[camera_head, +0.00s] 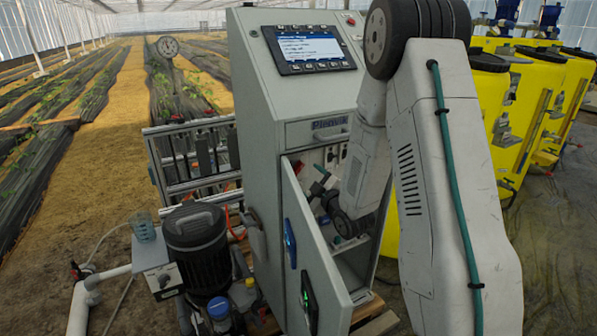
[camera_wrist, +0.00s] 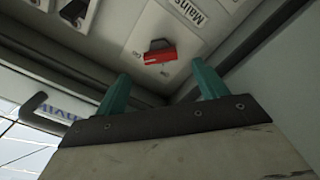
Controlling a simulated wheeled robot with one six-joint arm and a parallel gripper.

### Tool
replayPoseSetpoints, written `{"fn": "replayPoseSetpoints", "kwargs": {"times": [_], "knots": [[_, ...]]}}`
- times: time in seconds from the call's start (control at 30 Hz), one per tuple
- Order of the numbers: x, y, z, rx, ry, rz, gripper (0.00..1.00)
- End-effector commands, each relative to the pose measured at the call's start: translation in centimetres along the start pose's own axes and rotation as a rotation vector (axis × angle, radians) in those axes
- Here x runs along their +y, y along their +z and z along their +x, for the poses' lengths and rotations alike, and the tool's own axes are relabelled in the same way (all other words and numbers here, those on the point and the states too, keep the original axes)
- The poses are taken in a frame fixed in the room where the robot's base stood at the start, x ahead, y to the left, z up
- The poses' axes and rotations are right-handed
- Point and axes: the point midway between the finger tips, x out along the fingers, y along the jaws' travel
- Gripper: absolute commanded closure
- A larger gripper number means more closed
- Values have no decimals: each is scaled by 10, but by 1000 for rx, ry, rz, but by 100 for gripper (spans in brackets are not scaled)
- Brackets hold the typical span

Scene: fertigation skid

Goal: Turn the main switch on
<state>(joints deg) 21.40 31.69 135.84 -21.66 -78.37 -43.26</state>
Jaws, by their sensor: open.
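The main switch is a red handle (camera_wrist: 160,56) with a dark top edge, on a white plate under a partly visible "Mains" label in the wrist view. Small markings sit beside the handle, too small to read surely. My gripper (camera_wrist: 162,87) is open, its two teal fingers pointing at the panel, one to each side below the handle. The fingers look apart from the handle, with nothing between them. In the head view my arm reaches into the open compartment of the grey control cabinet (camera_head: 258,120), and it hides much of the inside.
The cabinet door (camera_head: 312,262) stands open to the left of my arm. Other switches (camera_wrist: 75,12) show at the panel's upper left in the wrist view. A dark pump motor (camera_head: 197,243) stands left of the cabinet, and yellow tanks (camera_head: 535,100) stand to the right.

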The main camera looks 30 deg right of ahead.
Motion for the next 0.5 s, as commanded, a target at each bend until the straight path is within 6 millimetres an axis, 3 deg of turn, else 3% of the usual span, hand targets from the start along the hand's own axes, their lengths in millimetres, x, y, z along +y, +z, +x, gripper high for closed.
{"fn": "replayPoseSetpoints", "kwargs": {"times": [0.5], "knots": [[0,0,67,1,1,-20,29]]}}
